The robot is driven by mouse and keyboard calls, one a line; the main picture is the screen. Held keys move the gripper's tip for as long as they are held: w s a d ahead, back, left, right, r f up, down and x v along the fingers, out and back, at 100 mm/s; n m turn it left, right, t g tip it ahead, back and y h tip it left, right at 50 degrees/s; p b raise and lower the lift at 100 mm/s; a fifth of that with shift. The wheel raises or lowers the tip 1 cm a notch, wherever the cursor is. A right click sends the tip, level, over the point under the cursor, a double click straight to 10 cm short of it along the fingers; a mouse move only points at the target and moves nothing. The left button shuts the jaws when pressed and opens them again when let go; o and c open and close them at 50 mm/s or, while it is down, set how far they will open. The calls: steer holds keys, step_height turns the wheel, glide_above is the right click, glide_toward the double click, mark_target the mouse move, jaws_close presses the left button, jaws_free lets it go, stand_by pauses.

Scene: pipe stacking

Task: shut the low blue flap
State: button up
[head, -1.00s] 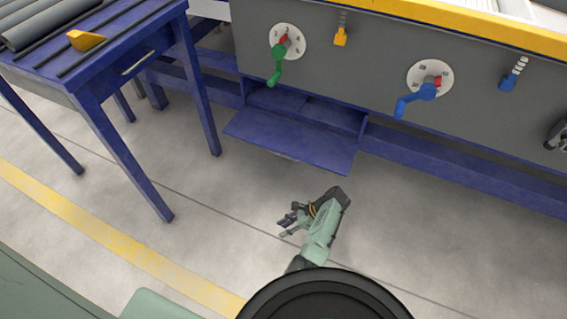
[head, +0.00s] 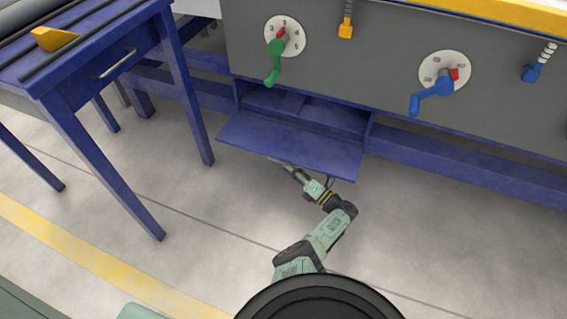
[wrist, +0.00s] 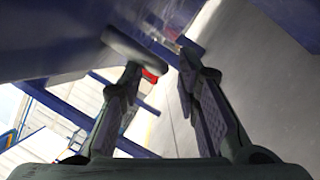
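The low blue flap (head: 290,146) hangs open below the grey panel, standing out from its compartment roughly level, its front edge toward me. My gripper (head: 284,166) is at that front edge, and its fingertips are partly hidden beneath the flap. In the wrist view a blue surface, apparently the underside of the flap (wrist: 60,35), fills the upper left.
The open compartment (head: 300,108) behind the flap looks empty. A green crank (head: 273,62) and a blue crank (head: 432,95) stick out from the panel above. A blue table (head: 85,75) with a drawer stands at left. The floor in front is clear.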

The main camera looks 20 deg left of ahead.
steer(key=shift+x, duration=1.75)
jaws_close()
